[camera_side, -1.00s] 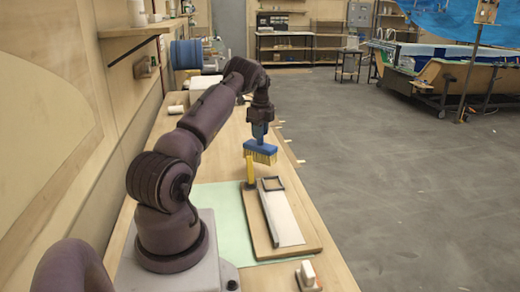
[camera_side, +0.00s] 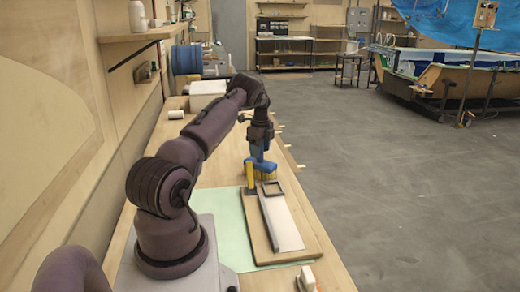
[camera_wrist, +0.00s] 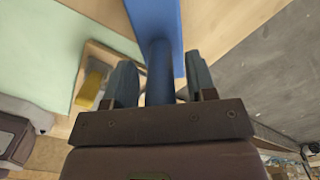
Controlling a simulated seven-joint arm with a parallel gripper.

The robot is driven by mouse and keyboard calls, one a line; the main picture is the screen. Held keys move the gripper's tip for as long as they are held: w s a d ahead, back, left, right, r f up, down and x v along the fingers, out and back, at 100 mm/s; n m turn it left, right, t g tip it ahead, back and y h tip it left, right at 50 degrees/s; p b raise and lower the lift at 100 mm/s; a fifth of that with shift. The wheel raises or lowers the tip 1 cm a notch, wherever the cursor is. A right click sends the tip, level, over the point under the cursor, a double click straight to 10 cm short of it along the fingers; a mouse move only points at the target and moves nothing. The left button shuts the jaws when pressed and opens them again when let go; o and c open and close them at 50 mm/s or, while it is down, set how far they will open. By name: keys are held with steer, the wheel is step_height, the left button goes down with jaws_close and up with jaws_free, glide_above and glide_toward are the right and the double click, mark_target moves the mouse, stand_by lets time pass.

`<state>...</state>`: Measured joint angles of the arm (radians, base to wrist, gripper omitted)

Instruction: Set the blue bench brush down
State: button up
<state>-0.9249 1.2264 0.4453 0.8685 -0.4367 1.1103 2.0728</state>
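The blue bench brush (camera_side: 262,167) with yellow bristles is low at the far end of the wooden board, bristles down. Whether the bristles touch the surface below is hard to tell. My gripper (camera_side: 260,150) is right above it. In the wrist view the brush's blue handle (camera_wrist: 160,72) runs between the two fingers of my gripper (camera_wrist: 160,80), and a narrow gap shows on each side of it, so the fingers look open around the handle.
An upright yellow piece (camera_side: 250,176) stands close to the brush's left. A green mat (camera_side: 232,232) lies left. A white-handled item (camera_side: 307,279) is at the front edge.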

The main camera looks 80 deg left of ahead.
step_height(320, 180, up, 12)
steer(key=shift+w+d+f, duration=0.1)
steer(key=shift+d, duration=0.05)
steer(key=w+d+r+n+t, duration=0.1)
steer(key=w+d+r, duration=0.2)
steer(key=d+r, duration=0.25)
steer(key=w+d+r+n+t, duration=0.1)
steer(key=w+d+r+n, duration=0.2)
steer(key=d, duration=0.4)
steer(key=w+d+r, duration=0.3)
steer(key=d+r, duration=0.3)
steer(key=d, duration=0.1)
steer(key=s+d+r+n+t, duration=0.1)
steer(key=d+r, duration=0.1)
steer(key=d, duration=0.6)
steer(key=s+d+r+n+t, duration=0.1)
steer(key=s+d+r, duration=0.1)
steer(key=d, duration=0.6)
steer(key=s+d+f+n+t, duration=0.1)
steer(key=s+d+f+n, duration=0.2)
steer(key=s+d, duration=0.8)
steer(key=d+f, duration=0.1)
steer(key=d, duration=0.3)
steer(key=shift+s+d+f+t, duration=0.15)
steer(key=shift+s+t, duration=0.15)
steer(key=shift+t, duration=0.1)
